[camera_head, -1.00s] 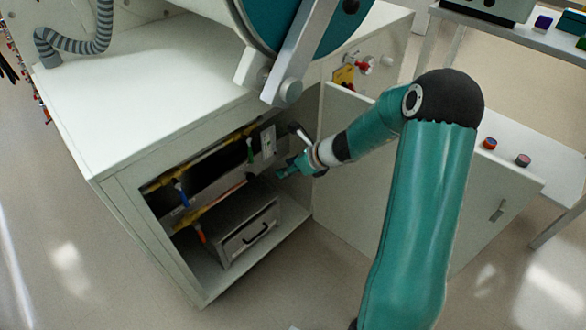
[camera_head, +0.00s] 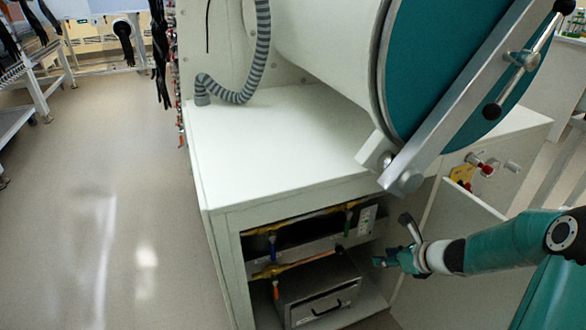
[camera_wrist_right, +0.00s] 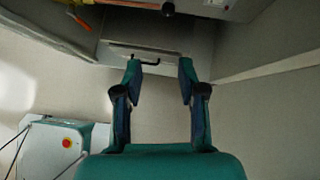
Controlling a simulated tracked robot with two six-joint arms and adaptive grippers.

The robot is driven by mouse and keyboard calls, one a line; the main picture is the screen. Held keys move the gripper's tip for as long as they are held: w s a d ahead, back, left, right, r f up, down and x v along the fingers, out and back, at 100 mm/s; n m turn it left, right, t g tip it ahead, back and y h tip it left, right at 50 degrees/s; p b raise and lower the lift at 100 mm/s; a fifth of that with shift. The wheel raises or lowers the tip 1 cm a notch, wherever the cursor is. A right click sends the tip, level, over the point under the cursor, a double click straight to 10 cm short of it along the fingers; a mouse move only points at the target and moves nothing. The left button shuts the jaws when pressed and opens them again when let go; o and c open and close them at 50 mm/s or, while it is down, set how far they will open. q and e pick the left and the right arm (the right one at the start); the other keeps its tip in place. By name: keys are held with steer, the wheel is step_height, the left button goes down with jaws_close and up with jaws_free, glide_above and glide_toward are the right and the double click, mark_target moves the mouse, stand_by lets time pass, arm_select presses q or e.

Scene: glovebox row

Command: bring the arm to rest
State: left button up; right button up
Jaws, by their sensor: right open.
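My right arm (camera_head: 490,250) comes in from the right edge of the head view, teal with a black-and-white wrist. My right gripper (camera_head: 386,259) is at the right side of the cabinet's open front, close to the opening. In the right wrist view my right gripper (camera_wrist_right: 160,72) has its two fingers spread apart with nothing between them. A grey drawer box with a dark handle (camera_wrist_right: 146,60) shows beyond the fingertips. My left gripper is not in view.
The white cabinet (camera_head: 270,140) holds pipes with coloured valve handles above the drawer box (camera_head: 318,290). Its open door (camera_head: 455,225) stands beside my right arm. A large teal round hatch (camera_head: 440,70) hangs above. Clear floor (camera_head: 110,210) lies to the left.

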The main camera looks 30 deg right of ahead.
steer(key=a+f+n+g+y, duration=0.2)
steer(key=a+f+n, duration=0.15)
steer(key=a, duration=0.65)
steer(key=a+f+n+g+y, duration=0.25)
steer(key=a+f, duration=0.25)
steer(key=a, duration=0.5)
steer(key=s+a+f+n+g+h, duration=0.1)
steer(key=s+a+f+n+g, duration=0.2)
steer(key=s+a+f+n, duration=0.6)
steer(key=s+a+f+n+g+h, duration=0.1)
steer(key=s+a+f+n+g, duration=0.2)
steer(key=s+a+n, duration=0.75)
steer(key=w+d+r+n+p, duration=0.1)
steer(key=w+r+n+p, duration=0.1)
steer(key=r+p, duration=0.5)
steer(key=w+d+r+n+t+p, duration=0.1)
steer(key=d+r+n+p, duration=0.1)
steer(key=r+p, duration=0.6)
steer(key=w+d+r+n+t+p, duration=0.1)
steer(key=w+d+r+n+p, duration=0.1)
steer(key=r+p, duration=0.6)
steer(key=shift+w+d+r+n+p, duration=0.2)
steer(key=shift+w+r+n+p, duration=0.1)
steer(key=shift+n, duration=0.35)
